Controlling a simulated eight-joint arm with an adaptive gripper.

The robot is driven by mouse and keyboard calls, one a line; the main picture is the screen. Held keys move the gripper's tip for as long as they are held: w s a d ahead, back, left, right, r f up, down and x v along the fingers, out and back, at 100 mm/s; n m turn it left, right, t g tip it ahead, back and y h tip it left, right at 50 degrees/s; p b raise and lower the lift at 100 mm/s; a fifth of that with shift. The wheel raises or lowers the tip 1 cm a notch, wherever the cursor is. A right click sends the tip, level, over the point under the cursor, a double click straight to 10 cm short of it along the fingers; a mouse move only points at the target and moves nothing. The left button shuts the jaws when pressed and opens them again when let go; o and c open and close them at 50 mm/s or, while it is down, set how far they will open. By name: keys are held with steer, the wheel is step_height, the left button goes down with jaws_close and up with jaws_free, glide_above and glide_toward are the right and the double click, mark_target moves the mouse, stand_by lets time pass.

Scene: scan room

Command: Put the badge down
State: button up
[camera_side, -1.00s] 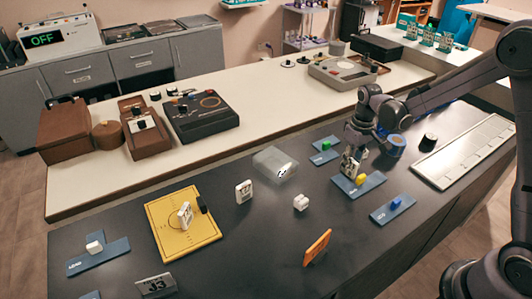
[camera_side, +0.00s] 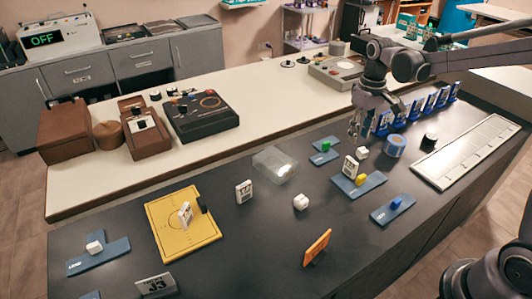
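A white badge (camera_side: 350,166) stands upright on a blue mat (camera_side: 344,184), just behind a yellow block (camera_side: 361,180). My gripper (camera_side: 355,130) hangs above and behind this badge, clear of it. Its fingers are small and dark here, so I cannot tell how far apart they are; I see no badge in them. Another white badge (camera_side: 185,214) stands on the yellow board (camera_side: 168,238), and a third (camera_side: 243,191) stands on the dark table.
Blue mats with green (camera_side: 326,145) and blue (camera_side: 396,203) blocks flank the badge's mat. A blue tape roll (camera_side: 395,145) and several blue stands (camera_side: 412,108) are behind.

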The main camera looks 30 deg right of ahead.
steer(key=s+a+r+t, duration=0.2)
steer(key=s+a+t, duration=0.1)
steer(key=s, duration=0.4)
steer(key=s+a+r+t, duration=0.2)
steer(key=s+a+t, duration=0.1)
steer(key=s+a, duration=0.2)
steer(key=shift+s+a+r+t, duration=0.3)
steer(key=shift+s+a+t, duration=0.1)
steer(key=shift+s, duration=0.7)
steer(key=o, duration=0.3)
steer(key=shift+s+a+f, duration=0.1)
steer(key=shift+s+f, duration=0.05)
